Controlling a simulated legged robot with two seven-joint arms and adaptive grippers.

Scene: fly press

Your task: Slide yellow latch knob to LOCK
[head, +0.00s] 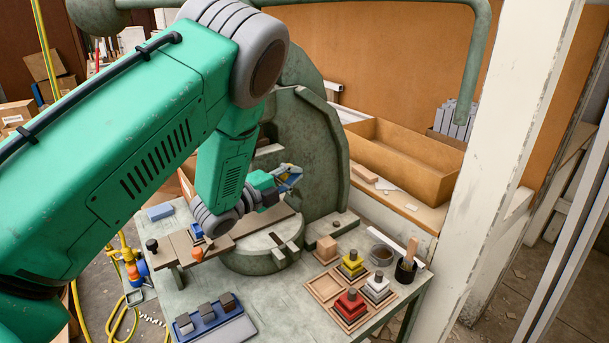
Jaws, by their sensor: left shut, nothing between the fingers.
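My left arm comes in from the left and covers much of the green fly press (325,150). My left gripper (292,172) is shut and empty, in front of the press body and above the round press base (262,258). I cannot make out a yellow latch knob or a LOCK mark; they may be hidden behind my arm or too small to tell. An orange knob (197,254) shows at the front of a brown bar on the bench, below my wrist and apart from the gripper. My right gripper is not in view.
A blue holder (212,322) sits at the front. A white post (490,170) rises at right.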

